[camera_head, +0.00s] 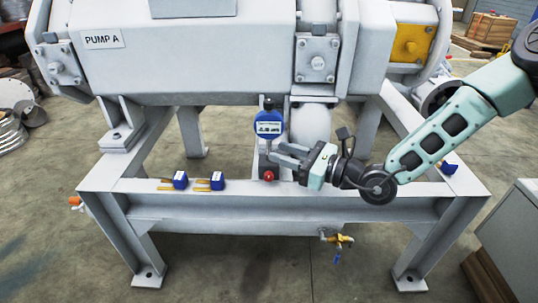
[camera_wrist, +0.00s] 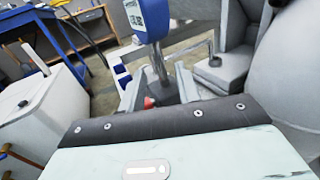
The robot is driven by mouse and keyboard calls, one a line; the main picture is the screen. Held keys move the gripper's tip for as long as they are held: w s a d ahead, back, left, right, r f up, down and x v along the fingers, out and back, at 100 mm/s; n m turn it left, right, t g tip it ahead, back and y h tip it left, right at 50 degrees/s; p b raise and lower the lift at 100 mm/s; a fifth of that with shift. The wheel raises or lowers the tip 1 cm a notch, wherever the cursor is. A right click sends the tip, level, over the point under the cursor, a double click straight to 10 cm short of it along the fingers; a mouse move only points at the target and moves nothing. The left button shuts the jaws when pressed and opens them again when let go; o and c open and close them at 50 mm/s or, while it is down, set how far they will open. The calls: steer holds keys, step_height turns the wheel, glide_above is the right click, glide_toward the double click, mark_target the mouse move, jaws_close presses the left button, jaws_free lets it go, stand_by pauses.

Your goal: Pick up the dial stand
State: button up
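The dial stand (camera_head: 268,127) has a blue dial head with a small display on a thin metal post. It stands upright on the white frame's front beam, with a red knob (camera_head: 268,175) at its base. My gripper (camera_head: 276,153) reaches in from the right at the height of the post, below the dial head. In the wrist view, the dial stand's blue head (camera_wrist: 150,18) is at the top, cut by the picture edge. Its post comes down between the two spread fingers of my gripper (camera_wrist: 158,85). A gap shows on both sides; I cannot tell whether either finger touches.
The white frame (camera_head: 350,195) carries the pump (camera_head: 220,60) behind the stand. Blue tape-measure-like items (camera_head: 180,180) lie left on the beam, and another blue item (camera_head: 449,167) lies right. A yellow valve (camera_head: 340,239) hangs below. A grey cabinet (camera_head: 515,225) stands right.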

mark_target(269, 150)
steer(key=b+x, duration=0.2)
steer(key=x, duration=0.1)
steer(key=shift+w+a+f, duration=0.1)
steer(key=shift+a+f, duration=0.2)
steer(key=shift+f, duration=0.1)
steer(key=shift+w+a+r, duration=0.15)
steer(key=shift+w+a, duration=0.05)
steer(key=shift+a, duration=0.1)
jaws_close()
stand_by(0.8)
